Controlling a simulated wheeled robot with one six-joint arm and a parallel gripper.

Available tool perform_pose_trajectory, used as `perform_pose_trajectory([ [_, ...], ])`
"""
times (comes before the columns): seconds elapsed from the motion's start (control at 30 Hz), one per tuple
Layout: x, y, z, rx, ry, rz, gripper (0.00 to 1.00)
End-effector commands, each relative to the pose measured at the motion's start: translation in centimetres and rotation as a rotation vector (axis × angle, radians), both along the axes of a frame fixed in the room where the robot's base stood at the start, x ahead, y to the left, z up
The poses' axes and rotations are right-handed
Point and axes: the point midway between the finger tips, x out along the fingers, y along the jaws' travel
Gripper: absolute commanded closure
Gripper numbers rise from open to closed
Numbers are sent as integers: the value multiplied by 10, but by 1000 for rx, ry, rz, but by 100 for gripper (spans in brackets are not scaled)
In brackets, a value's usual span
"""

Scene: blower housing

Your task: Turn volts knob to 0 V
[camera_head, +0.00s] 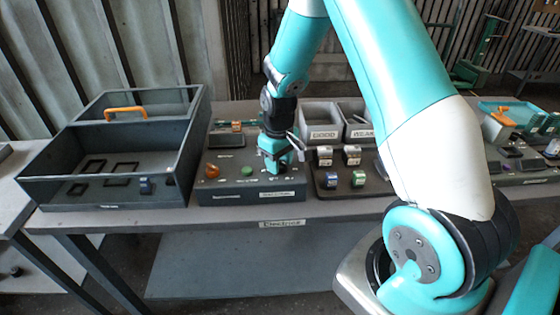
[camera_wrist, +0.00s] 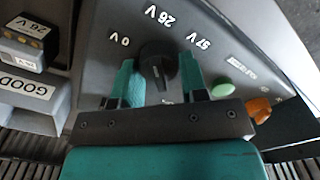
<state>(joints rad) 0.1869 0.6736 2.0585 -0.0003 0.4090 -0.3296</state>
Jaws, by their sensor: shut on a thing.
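The volts knob (camera_wrist: 155,60) is black and sits on the grey control panel (camera_head: 228,192). In the wrist view, white labels 0 V (camera_wrist: 119,40), 26 V (camera_wrist: 157,15) and 57 V (camera_wrist: 198,40) arc around it. In the head view, my gripper (camera_head: 277,166) reaches down onto the panel and hides the knob.
An open grey case (camera_head: 55,190) stands left of the panel. A tray (camera_head: 340,190) with small blocks and the GOOD bin (camera_head: 322,134) stand right.

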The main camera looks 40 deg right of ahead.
Motion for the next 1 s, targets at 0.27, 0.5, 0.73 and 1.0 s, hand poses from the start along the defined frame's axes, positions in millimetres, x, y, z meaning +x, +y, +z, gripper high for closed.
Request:
perform_pose_trajectory([
  [0.27, -2, 1, 0, 0, 5, 260, 84],
  [0.5, -3, 2, 0, 1, 5, 482, 84],
  [0.73, -3, 2, 0, 1, 5, 660, 84],
  [1.0, -4, 3, 0, 1, 5, 794, 84],
])
